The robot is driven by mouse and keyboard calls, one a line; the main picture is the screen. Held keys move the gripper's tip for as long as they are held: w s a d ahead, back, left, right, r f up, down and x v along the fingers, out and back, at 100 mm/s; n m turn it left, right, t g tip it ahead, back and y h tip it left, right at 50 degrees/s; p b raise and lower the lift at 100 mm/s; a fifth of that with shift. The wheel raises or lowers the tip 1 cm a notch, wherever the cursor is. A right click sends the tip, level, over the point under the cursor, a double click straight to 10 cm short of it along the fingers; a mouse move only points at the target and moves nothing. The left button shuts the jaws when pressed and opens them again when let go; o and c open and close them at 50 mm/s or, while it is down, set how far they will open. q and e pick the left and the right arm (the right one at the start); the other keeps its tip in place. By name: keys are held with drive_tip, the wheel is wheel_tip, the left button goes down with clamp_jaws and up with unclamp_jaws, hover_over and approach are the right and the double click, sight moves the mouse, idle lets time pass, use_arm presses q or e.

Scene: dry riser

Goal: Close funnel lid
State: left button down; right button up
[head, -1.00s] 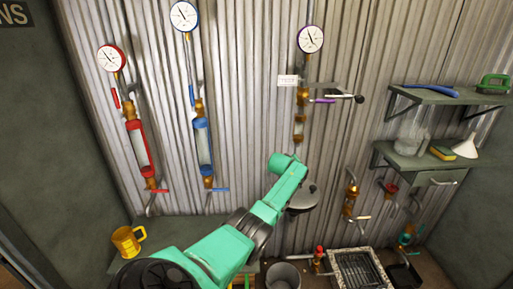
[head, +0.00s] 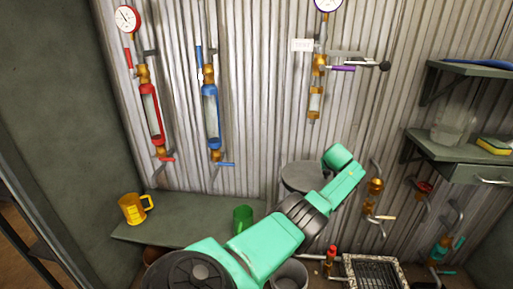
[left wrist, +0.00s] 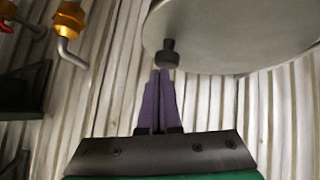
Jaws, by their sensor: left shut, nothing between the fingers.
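The funnel lid appears to be the round grey disc (head: 302,176) against the corrugated wall, partly hidden behind my left arm in the head view. In the left wrist view the large grey disc (left wrist: 235,35) fills the upper right, with a dark knob (left wrist: 167,53) at its lower left edge. My left gripper (left wrist: 161,76) is shut and empty, its purple fingertips just below the knob in the picture; I cannot tell whether they touch it. The head view does not show the left fingers. The funnel under the disc is hidden. My right gripper is in neither view.
A bench (head: 178,222) at the left holds a yellow mug (head: 133,209) and a green cup (head: 243,219). Red (head: 151,115) and blue (head: 210,117) gauge tubes line the wall. Brass pipework (head: 374,187) and shelves (head: 460,147) stand to the right. A bucket (head: 290,275) and grate (head: 374,273) are below.

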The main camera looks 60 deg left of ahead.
use_arm(q)
drive_tip(key=shift+d+f, duration=0.1)
drive_tip(key=shift+f, duration=0.25)
drive_tip(key=shift+f, duration=0.15)
idle(0.3)
